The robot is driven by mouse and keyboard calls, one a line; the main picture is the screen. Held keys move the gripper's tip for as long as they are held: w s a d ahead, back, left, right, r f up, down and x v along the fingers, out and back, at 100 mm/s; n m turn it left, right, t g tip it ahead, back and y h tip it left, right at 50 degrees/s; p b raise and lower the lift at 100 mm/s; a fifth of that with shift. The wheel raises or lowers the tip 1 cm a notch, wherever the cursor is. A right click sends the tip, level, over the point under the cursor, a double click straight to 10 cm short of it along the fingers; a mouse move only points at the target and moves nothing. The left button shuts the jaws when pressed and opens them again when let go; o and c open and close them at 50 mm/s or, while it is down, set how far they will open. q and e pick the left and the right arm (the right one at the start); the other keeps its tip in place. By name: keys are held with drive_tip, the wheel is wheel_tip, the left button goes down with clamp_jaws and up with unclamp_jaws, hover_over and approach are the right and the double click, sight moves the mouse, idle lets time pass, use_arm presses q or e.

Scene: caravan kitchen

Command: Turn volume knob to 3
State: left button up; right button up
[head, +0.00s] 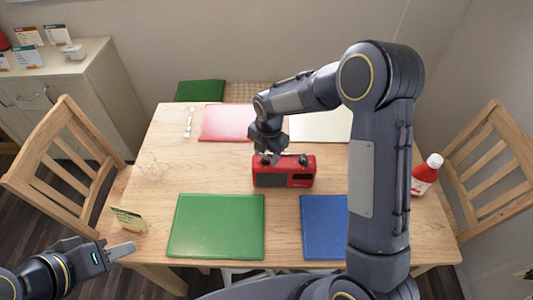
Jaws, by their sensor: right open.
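A small red radio (284,182) stands upright on the wooden table, with a dark speaker grille at its front left and a dark panel at its front right. Dark knobs show on its top edge, but any numbers are too small to read. My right gripper (269,157) points down at the top left of the radio, its fingers at or just above a knob there. I cannot tell whether they touch it. My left gripper (121,250) is at the lower left, off the table's front edge, away from the radio. Its jaw opening cannot be made out.
Green (216,226), blue (322,227), red (224,123) and white (321,126) mats lie on the table. A small card (129,219) stands front left, a red bottle (425,175) at the right. Chairs (70,150) flank the table. My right arm hides part of the right side.

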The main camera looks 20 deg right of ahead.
drive_tip(key=shift+f, duration=0.45)
drive_tip(key=c, duration=1)
